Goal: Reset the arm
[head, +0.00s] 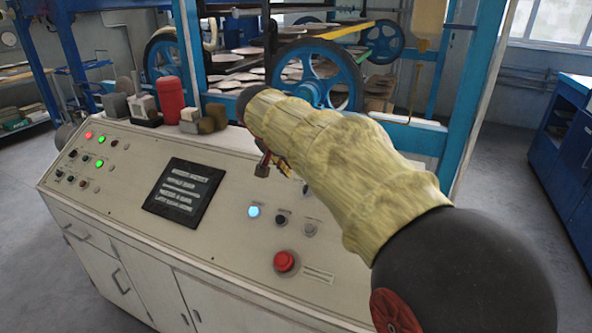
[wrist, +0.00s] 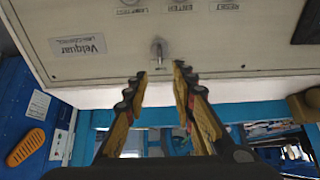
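My arm, in a yellowish cloth sleeve (head: 335,150), reaches over the sloping cream control console (head: 235,215) in the head view. My gripper (head: 268,165) shows only in part below the sleeve; the rest is hidden. In the wrist view my gripper (wrist: 160,72) is open, its two yellow and dark fingers apart with nothing between the tips. A small metal toggle switch (wrist: 157,50) stands on the panel just beyond the fingertips, apart from them as far as I can tell.
The console has a black label plate (head: 184,192), a lit blue button (head: 254,211) and a red mushroom button (head: 285,261). A red cylinder (head: 171,101) and small blocks stand on its back ledge. Behind is a blue-framed machine with wheels (head: 312,75).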

